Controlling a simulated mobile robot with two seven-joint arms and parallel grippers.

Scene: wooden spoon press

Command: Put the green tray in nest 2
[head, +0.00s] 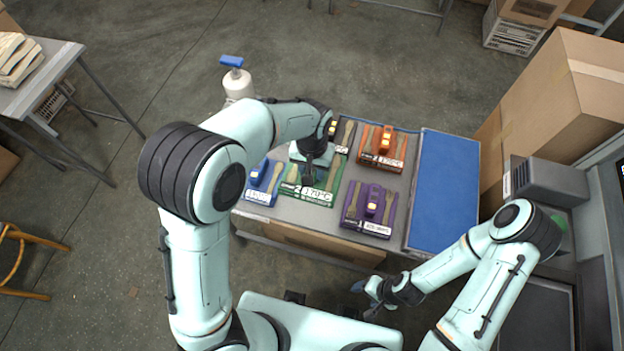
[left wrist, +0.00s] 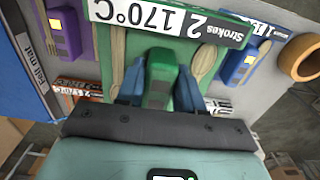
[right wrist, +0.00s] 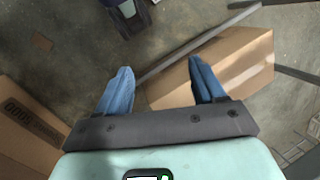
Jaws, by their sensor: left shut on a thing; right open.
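The green tray (head: 325,197) is at the middle of the grey table, with wooden spoons on it and a front label reading 170°C. In the left wrist view its label (left wrist: 165,18) also reads "Strokes 2". My left gripper (head: 308,172) comes down over it. Its blue fingers (left wrist: 158,88) are shut on the tray's green handle block (left wrist: 160,72). I cannot tell whether the tray touches the table. My right gripper (head: 371,297) is open and empty in front of the table, and its fingers (right wrist: 157,85) stand apart. I cannot make out nest 2.
A blue tray (head: 258,196) is left of the green one, a purple tray (head: 368,228) to its right. An orange tray (head: 386,162) and a dark tray (head: 346,146) are behind. The blue felt mat (head: 442,190) is bare. A grey machine (head: 556,185) stands at the right.

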